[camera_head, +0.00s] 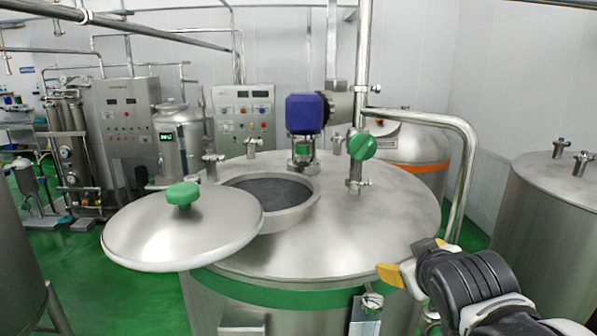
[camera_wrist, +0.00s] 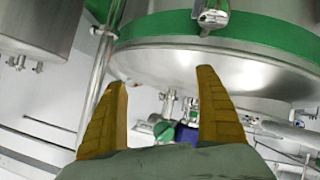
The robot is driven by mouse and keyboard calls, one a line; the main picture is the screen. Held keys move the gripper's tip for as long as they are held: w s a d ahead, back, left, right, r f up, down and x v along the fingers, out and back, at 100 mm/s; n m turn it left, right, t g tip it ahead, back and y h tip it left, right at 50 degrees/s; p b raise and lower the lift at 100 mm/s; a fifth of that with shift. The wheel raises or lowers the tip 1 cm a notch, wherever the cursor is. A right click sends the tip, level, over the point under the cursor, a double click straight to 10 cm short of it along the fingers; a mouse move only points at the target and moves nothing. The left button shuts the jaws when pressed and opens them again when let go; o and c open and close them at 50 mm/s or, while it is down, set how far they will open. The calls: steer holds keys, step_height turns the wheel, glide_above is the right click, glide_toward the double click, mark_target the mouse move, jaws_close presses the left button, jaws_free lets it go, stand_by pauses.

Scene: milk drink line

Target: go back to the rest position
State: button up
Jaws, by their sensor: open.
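My gripper (camera_head: 413,260) is at the lower right in the head view, beside the front right edge of the large steel tank (camera_head: 350,225). Its yellow fingers are spread and nothing shows between them. In the wrist view the two fingers of my gripper (camera_wrist: 160,78) stand well apart, also empty. The tank appears upside down there, with its green band (camera_wrist: 160,27) beyond the fingers. No rest position is marked in either view.
The round lid (camera_head: 225,233) with a green knob (camera_head: 182,194) is swung aside from the open hatch (camera_head: 300,215). A blue motor (camera_head: 304,113), a green valve handle (camera_head: 362,146) and a bent pipe (camera_head: 468,160) rise above the tank. Another tank (camera_head: 550,225) stands right.

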steer(key=s+a+f+m+g+y+b, duration=0.1)
steer(key=s+a+f+m+g, duration=0.1)
steer(key=s+f, duration=0.5)
steer(key=s+a+f+m+g+y+b, duration=0.1)
steer(key=s+a+f+g+b, duration=0.15)
steer(key=s+f, duration=0.55)
step_height(320, 180, down, 29)
steer(key=b, duration=2.8)
steer(key=shift+w+d+b, duration=0.35)
steer(key=shift+w+d, duration=0.1)
stand_by(2.0)
